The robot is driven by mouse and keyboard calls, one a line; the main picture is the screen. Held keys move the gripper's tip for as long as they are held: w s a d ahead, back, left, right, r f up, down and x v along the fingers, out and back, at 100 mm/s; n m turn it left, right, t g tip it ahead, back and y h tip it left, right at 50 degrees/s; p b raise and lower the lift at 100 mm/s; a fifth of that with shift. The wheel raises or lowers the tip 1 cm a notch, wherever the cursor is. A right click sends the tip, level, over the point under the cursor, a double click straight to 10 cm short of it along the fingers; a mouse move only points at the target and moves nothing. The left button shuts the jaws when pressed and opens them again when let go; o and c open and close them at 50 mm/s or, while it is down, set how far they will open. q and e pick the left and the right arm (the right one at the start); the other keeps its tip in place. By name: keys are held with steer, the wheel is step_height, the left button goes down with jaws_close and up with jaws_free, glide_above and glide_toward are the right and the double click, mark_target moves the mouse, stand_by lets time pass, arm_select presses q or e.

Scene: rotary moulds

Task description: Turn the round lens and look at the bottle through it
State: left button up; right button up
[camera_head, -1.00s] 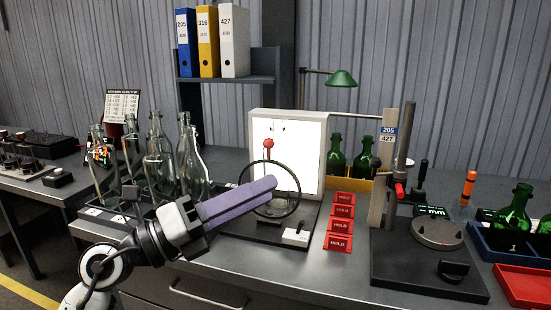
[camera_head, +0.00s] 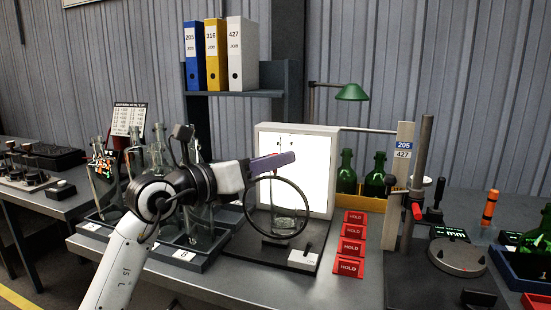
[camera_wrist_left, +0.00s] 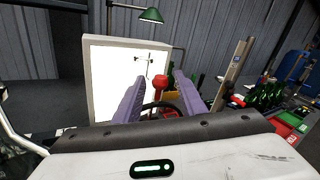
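The round lens (camera_head: 278,236), a dark ring on a stand, stands in front of a bright white light panel (camera_head: 318,165). A clear bottle shape (camera_head: 290,218) shows through it, its upper part hard to make out. My left gripper (camera_head: 272,163) is at the top of the ring, its purple fingers pointing right. In the left wrist view, the fingers (camera_wrist_left: 158,88) are apart, with the red knob (camera_wrist_left: 159,88) in the gap between them; I cannot tell whether they touch it. The knob is hidden in the head view. My right gripper is not in view.
Clear bottles (camera_head: 160,160) stand in a dark tray at the left, behind my left arm. Red HOLD signs (camera_head: 350,248) stand right of the lens base. A post with a round gauge plate (camera_head: 457,256) and green bottles (camera_head: 375,174) are farther right.

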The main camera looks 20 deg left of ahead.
arm_select(q)
steer(key=shift+w+d, duration=0.3)
steer(key=shift+w, duration=0.15)
jaws_close()
